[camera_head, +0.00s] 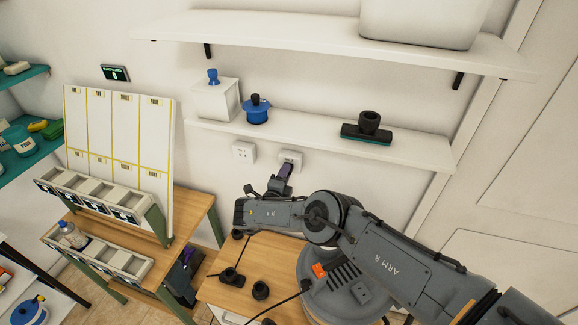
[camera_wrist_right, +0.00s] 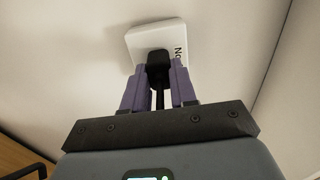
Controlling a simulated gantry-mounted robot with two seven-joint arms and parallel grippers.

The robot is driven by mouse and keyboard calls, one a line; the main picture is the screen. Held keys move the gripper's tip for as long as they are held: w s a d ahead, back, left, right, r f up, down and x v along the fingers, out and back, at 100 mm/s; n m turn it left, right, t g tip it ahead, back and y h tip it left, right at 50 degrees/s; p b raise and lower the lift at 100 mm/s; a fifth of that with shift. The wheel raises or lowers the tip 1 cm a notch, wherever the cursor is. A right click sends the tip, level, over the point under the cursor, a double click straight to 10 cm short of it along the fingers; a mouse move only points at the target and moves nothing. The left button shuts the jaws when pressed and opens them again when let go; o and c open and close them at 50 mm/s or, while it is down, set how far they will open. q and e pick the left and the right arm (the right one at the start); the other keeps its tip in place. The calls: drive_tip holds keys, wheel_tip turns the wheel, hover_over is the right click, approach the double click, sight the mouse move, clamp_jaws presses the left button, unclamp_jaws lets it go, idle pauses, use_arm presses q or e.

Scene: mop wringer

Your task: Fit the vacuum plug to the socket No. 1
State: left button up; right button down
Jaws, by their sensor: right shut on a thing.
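My right gripper (camera_head: 286,172) is raised to the wall at the right-hand white socket (camera_head: 291,156). In the right wrist view its purple fingers (camera_wrist_right: 159,85) are shut on the black vacuum plug (camera_wrist_right: 157,70), with a dark cord running down between them. The plug overlaps the socket's white plate (camera_wrist_right: 146,39) in the picture; I cannot tell whether it is seated or just in front. The plate bears "No", but its number is hidden. A second white socket (camera_head: 243,152) is to the left in the head view. I cannot make out my left gripper.
A shelf (camera_head: 420,146) above the sockets holds a blue pot (camera_head: 256,109), a white box (camera_head: 216,99) and a brush head (camera_head: 367,129). Small black items (camera_head: 260,290) and a cable lie on the wooden table (camera_head: 275,250) below. A purple-and-dark object (camera_head: 183,280) is low at left.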

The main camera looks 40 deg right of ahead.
drive_tip(key=shift+d, duration=0.1)
drive_tip(key=c, duration=1.1)
unclamp_jaws()
drive_tip(key=o, duration=0.3)
